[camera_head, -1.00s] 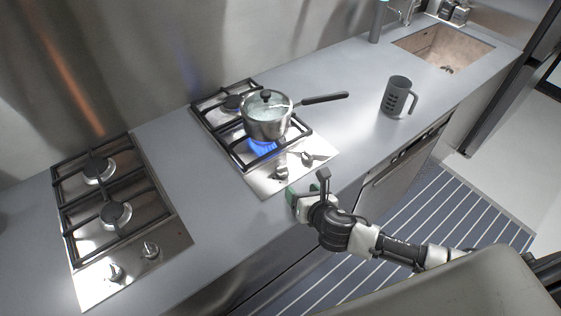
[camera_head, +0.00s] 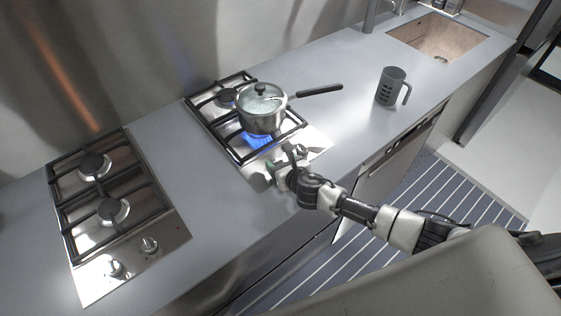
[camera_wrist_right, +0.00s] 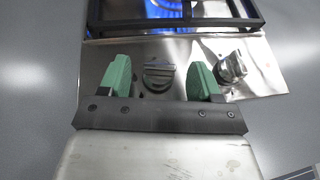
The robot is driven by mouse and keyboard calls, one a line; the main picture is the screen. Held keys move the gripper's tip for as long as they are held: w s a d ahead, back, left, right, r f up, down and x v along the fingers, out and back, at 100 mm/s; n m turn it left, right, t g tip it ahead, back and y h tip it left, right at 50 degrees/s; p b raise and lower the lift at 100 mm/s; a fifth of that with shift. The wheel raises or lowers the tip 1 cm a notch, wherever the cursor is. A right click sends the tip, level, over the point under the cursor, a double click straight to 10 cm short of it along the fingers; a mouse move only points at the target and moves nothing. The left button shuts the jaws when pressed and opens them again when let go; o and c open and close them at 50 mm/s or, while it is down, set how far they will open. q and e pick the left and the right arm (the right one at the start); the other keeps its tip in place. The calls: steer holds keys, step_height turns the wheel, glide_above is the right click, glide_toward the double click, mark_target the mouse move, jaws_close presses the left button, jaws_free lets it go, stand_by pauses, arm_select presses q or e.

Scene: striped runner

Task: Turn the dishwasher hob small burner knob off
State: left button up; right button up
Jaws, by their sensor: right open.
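The dishwasher hob (camera_head: 215,128) is a steel two-burner hob with black grates. A blue flame (camera_head: 258,140) burns at its front burner under a pot. In the right wrist view two knobs show: the left knob (camera_wrist_right: 158,74) stands between my green fingertips, and the right knob (camera_wrist_right: 232,66) is just outside the right finger. I cannot tell from these frames which one serves the small burner. My right gripper (camera_head: 281,165) is open at the hob's front edge, its fingers on either side of the left knob; contact is unclear. My left gripper is not in view.
A steel pot (camera_head: 262,118) with a lid sits on the front burner, its handle pointing right. A grey mug (camera_head: 390,87) stands on the counter to the right. A second hob (camera_head: 115,215) lies at left. Counter between the hobs is clear.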

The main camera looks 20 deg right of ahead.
steer(key=shift+w, duration=0.25)
